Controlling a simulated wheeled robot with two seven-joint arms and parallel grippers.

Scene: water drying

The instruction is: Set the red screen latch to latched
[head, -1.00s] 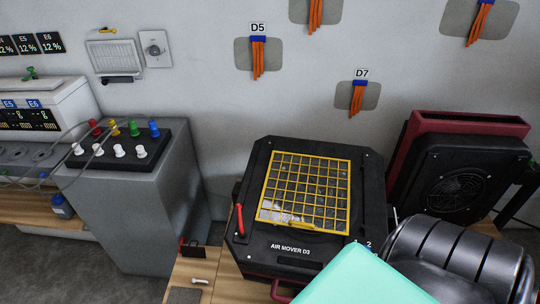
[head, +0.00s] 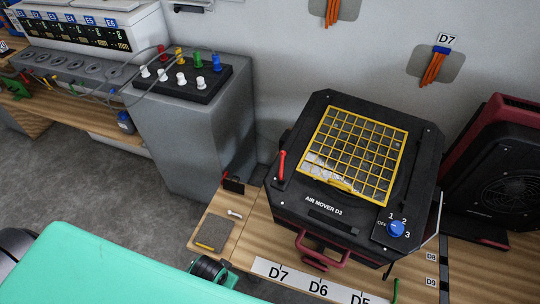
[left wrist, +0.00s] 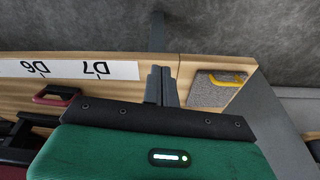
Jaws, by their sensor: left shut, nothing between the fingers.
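The red screen latch (head: 282,165) is a slim lever at the left side of the black air mover D3 (head: 312,207), beside its yellow screen (head: 354,153). It stands slightly tilted, its upper end leaning right. Whether it engages the screen frame is too small to tell. In the left wrist view my left gripper (left wrist: 160,72) has its grey fingers together with nothing between them, apart from the latch, which is not seen there. My left fingers are not clearly seen in the head view. My right gripper is not in view.
A blue knob (head: 396,229) and dark red handle (head: 322,249) are on the air mover's front. A grey pad (head: 211,231) and white label strip (head: 318,285) lie on the wooden bench. A grey cabinet (head: 190,130) stands left; another fan (head: 490,180) stands right.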

